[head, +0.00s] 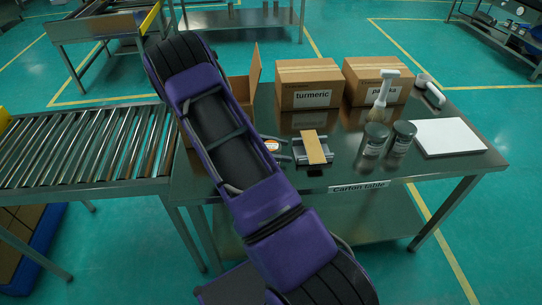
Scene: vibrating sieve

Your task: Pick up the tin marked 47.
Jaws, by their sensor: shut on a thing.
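A small round tin (271,145) with a white and orange top shows at the right edge of my purple arm, over the left part of the carton table (340,186). The tips of my gripper (281,149) seem to show as thin grey bars on either side of it, shut on it. The rest of the gripper is hidden behind my arm. No number can be read on this tin.
A grey fixture with a tan strip (314,147) stands right of the gripper. An open carton (243,88) and roller conveyor (85,146) are left.

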